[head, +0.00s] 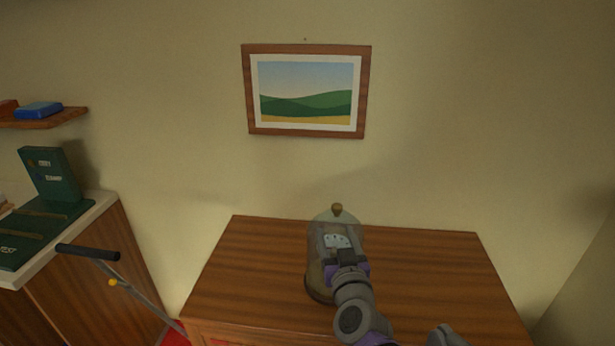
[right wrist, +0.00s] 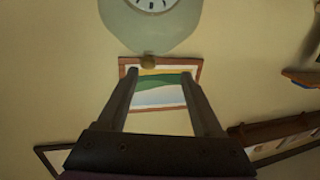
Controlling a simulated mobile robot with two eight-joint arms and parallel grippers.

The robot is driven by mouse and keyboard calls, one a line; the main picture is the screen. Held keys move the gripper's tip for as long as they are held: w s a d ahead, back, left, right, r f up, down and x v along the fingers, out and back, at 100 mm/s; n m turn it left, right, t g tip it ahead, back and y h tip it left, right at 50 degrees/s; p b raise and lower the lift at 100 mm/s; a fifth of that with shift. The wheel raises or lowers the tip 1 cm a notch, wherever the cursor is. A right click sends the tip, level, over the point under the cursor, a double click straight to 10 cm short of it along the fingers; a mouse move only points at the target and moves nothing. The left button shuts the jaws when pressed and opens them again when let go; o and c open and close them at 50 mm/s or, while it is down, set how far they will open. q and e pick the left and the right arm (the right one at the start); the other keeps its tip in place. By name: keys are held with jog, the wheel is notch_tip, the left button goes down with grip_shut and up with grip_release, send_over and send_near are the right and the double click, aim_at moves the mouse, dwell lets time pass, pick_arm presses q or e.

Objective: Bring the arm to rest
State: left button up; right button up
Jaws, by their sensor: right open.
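My right gripper (head: 346,258) reaches over the wooden cabinet, in front of a glass dome (head: 320,235) with a pale clock face inside. Its fingers are hard to make out in the head view. In the right wrist view my right gripper (right wrist: 160,78) has its two fingers spread apart with nothing between them. The dome (right wrist: 150,30) appears upside down beyond the fingertips, with its knob toward the gap. I cannot tell whether the gripper touches the dome. My left gripper is not in view.
The wooden cabinet top (head: 430,265) is bare to the right of the dome. A framed landscape (head: 305,90) hangs on the wall behind. At left are a counter with a green case (head: 50,175), a dark-handled metal pole (head: 88,252) and a shelf with a blue book (head: 40,110).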

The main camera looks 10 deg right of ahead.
jog(key=s+a+f+n+g+y+p, duration=0.1)
jog(key=s+f+g+y+p, duration=0.15)
jog(key=s, duration=0.35)
jog(key=s+a+f+n+g+y+p, duration=0.1)
jog(key=s+a+f+n+g+p, duration=0.15)
jog(key=s, duration=0.35)
jog(key=s+d+f+m+g+h+p, duration=0.1)
jog(key=s+d+f+g, duration=0.2)
jog(key=s, duration=0.4)
jog(key=s+d+f+m+g+h+p, duration=0.1)
jog(key=s+d+f+m+g, duration=0.1)
jog(key=s, duration=0.5)
notch_tip(320, 180, down, 4)
jog(key=shift+s+d+r+g+p, duration=0.1)
jog(key=shift+s+d+g+p, duration=0.25)
jog(key=shift+d+g, duration=0.5)
jog(key=shift+a+h, duration=0.15)
jog(key=shift+h, duration=0.1)
